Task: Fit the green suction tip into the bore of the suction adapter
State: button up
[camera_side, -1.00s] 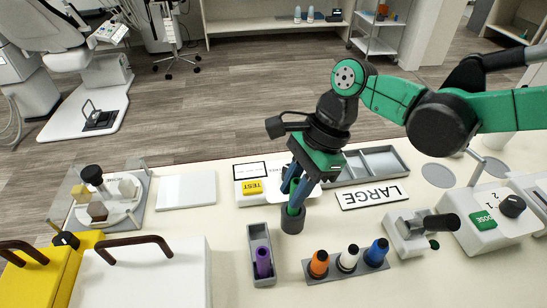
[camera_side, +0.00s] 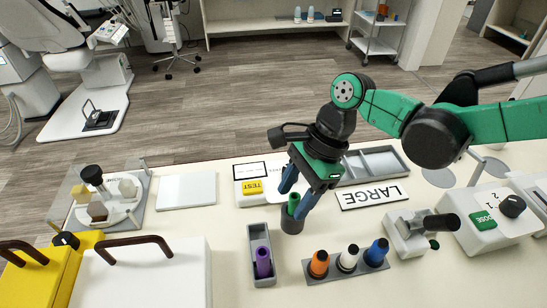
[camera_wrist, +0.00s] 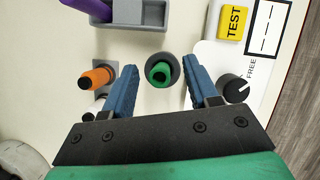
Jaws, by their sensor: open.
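The green suction tip (camera_side: 293,203) stands upright in the dark round suction adapter (camera_side: 291,224) on the counter. In the wrist view the green tip (camera_wrist: 160,73) shows its open top, with the dark adapter ring (camera_wrist: 176,66) around it. How deep the tip sits in the bore is hidden. My gripper (camera_side: 297,198) is over the adapter with its blue fingers spread on both sides of the tip. In the wrist view my gripper (camera_wrist: 158,85) has clear gaps between each finger and the tip.
A grey tray holds a purple tip (camera_side: 263,262) left of the adapter. A rack with orange (camera_side: 319,263), white (camera_side: 347,258) and blue (camera_side: 377,252) tips stands to the right. The TEST box (camera_side: 251,187), a LARGE sign (camera_side: 374,194) and a grey compartment tray (camera_side: 376,166) lie behind.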

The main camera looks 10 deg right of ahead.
jog(key=v, duration=1.1)
jog(key=s+d+f+n+t+h, duration=0.1)
jog(key=s+d+n+t+h, duration=0.1)
jog(key=d+n, duration=0.5)
jog(key=s+d+f+n+t+h, duration=0.1)
jog(key=d+n+t, duration=0.5)
jog(key=d, duration=0.8)
jog(key=s+n+h, duration=0.1)
jog(key=s+n, duration=0.1)
jog(key=shift+s+d, duration=0.2)
jog(key=shift+s, duration=0.15)
jog(key=shift+f, duration=0.1)
